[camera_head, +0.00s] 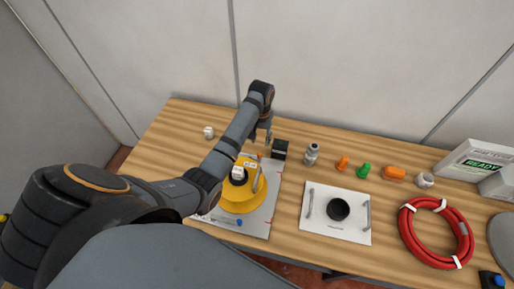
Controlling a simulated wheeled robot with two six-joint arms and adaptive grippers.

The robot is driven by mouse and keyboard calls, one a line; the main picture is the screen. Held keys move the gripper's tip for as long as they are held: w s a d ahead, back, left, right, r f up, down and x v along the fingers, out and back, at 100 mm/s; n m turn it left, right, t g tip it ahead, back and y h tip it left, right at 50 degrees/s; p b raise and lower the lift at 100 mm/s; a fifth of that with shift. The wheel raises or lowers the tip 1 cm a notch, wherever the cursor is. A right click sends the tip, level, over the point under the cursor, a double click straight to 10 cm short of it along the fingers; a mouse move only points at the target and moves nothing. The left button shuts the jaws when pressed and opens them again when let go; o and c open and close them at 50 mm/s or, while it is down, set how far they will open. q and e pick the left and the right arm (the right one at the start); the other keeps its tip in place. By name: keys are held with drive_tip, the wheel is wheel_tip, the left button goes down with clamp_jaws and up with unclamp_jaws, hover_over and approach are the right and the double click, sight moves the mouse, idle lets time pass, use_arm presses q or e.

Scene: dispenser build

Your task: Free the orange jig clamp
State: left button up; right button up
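My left gripper (262,136) points down beyond this body, near a small black block (279,150). Its small fingers look apart, with nothing seen between them. My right gripper is not in view.
A white panel (318,225) with two handles and a black round part lies right of the plate. A red hose coil (408,238) lies farther right. A grey bottle (312,154), orange piece (342,163), green piece (364,170) and orange cylinder (394,173) line the back.

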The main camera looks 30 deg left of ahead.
sight(260, 153)
use_arm(q)
drive_tip(key=shift+s+d+f, duration=0.15)
drive_tip(key=shift+f, duration=0.2)
drive_tip(key=shift+s+d+f, duration=0.1)
drive_tip(key=shift+f, duration=0.25)
drive_tip(key=f, duration=0.4)
drive_tip(key=shift+w+a+p, duration=0.15)
drive_tip(key=shift+a+p, duration=0.1)
drive_tip(key=shift+p, duration=0.15)
wheel_tip(260, 153, down, 4)
drive_tip(key=shift+w+a+r, duration=0.1)
drive_tip(key=shift+w+a, duration=0.05)
drive_tip(key=c, duration=0.7)
clamp_jaws()
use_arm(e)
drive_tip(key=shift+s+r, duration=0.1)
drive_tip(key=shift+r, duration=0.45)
